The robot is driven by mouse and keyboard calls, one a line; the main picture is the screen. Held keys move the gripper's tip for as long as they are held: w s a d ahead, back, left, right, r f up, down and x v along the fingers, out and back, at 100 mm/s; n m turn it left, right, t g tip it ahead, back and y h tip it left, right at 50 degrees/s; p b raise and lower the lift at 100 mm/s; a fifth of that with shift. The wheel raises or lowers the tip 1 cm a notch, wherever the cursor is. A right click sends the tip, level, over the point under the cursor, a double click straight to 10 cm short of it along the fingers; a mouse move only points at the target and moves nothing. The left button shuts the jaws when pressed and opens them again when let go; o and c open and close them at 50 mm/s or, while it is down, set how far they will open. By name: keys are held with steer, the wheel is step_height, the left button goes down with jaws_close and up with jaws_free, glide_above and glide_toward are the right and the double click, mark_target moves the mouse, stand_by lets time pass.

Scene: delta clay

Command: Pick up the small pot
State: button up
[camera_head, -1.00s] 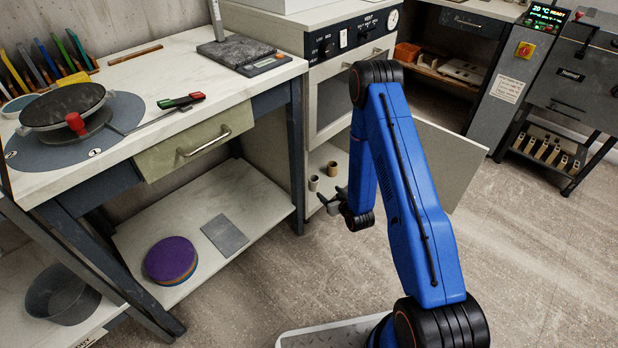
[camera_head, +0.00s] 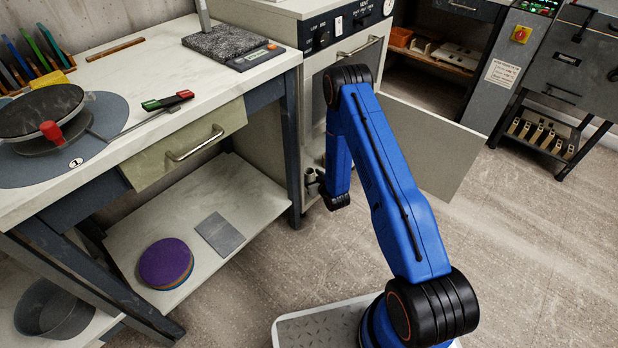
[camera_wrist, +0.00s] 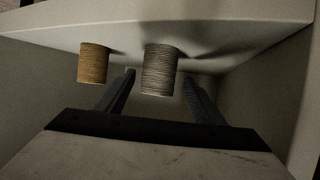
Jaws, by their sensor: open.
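Two small ribbed pots show in the wrist view, a grey pot (camera_wrist: 160,72) near the middle and a tan pot (camera_wrist: 93,64) to its left. They are inside the open lower cabinet (camera_head: 312,150). The picture does not settle which one the task means. My gripper (camera_wrist: 159,76) is open and empty, with one finger on each side of the grey pot in the picture. Whether the fingers reach around it or stop short is unclear. The tan pot is outside the left finger. In the head view my arm and gripper largely hide the pots.
The cabinet's open door (camera_head: 425,145) stands out to the right of my arm. The workbench (camera_head: 255,85) and its lower shelf (camera_head: 250,190) are on the left, with a leg close to my gripper. Bare floor (camera_head: 530,240) lies to the right.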

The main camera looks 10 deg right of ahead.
mark_target(306, 172)
steer(key=shift+f+x, duration=0.1)
steer(key=shift+x, duration=1.55)
steer(key=shift+f+x, duration=0.15)
steer(key=shift+x, duration=1.5)
steer(key=shift+d, duration=0.2)
steer(key=c, duration=1.1)
